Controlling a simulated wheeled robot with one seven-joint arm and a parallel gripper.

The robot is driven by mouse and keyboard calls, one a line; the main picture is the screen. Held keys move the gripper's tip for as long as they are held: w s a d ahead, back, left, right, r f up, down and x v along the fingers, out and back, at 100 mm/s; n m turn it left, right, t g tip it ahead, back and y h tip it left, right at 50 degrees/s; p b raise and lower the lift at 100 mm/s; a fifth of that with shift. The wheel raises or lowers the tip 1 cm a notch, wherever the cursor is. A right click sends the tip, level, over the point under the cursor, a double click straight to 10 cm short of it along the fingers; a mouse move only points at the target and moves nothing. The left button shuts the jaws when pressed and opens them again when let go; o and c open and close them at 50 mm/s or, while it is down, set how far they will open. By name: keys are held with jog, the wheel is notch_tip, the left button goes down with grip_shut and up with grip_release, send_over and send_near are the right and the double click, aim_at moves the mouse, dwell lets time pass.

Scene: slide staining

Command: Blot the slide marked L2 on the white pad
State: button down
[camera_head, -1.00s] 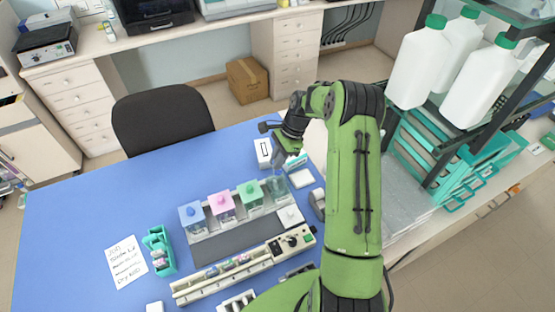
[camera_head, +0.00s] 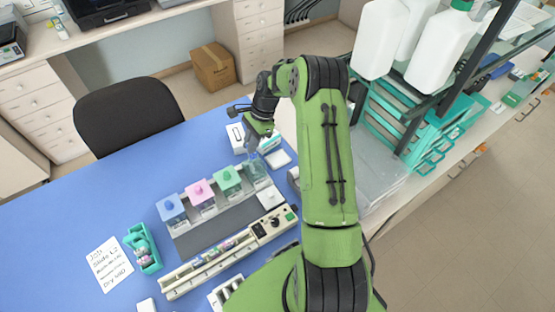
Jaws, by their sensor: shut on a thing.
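My gripper (camera_head: 256,143) is at the end of the green arm, pointing down over the back right of the blue table. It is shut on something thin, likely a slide. The slide is too small to make out and its marking cannot be read. Just below the gripper stands a clear jar (camera_head: 258,176), the right end of the jar row. A white pad (camera_head: 279,159) lies flat on the table, right of the gripper and jar. I cannot tell whether the held thing reaches into the jar.
A long slide instrument (camera_head: 225,250) lies in front. A teal slide holder (camera_head: 144,250) and a handwritten note (camera_head: 109,265) are left. A white box (camera_head: 236,138) stands behind the gripper.

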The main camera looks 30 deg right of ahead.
jog(key=shift+w+d+f+m+t+h+b, duration=0.1)
jog(key=shift+w+d+f+m+t+b, duration=0.25)
jog(key=shift+d+f+m+b, duration=1.05)
jog(key=shift+w+d+f+m+t+h+b, duration=0.1)
jog(key=shift+w+d+f+m+t+b, duration=0.4)
jog(key=shift+d+f, duration=1.55)
jog(key=shift+w+d+f+m+t+h+b, duration=0.1)
jog(key=shift+w+d+f+m+t+b, duration=0.15)
jog(key=shift+d+f+m+b, duration=1.45)
jog(key=shift+d+n+p, duration=0.35)
jog(key=shift+d+n, duration=0.1)
jog(key=shift+n, duration=0.15)
jog(key=shift+s+f, duration=0.15)
jog(key=shift+f, duration=0.05)
notch_tip(320, 180, up, 6)
jog(key=p, duration=0.4)
jog(key=shift+r, duration=0.15)
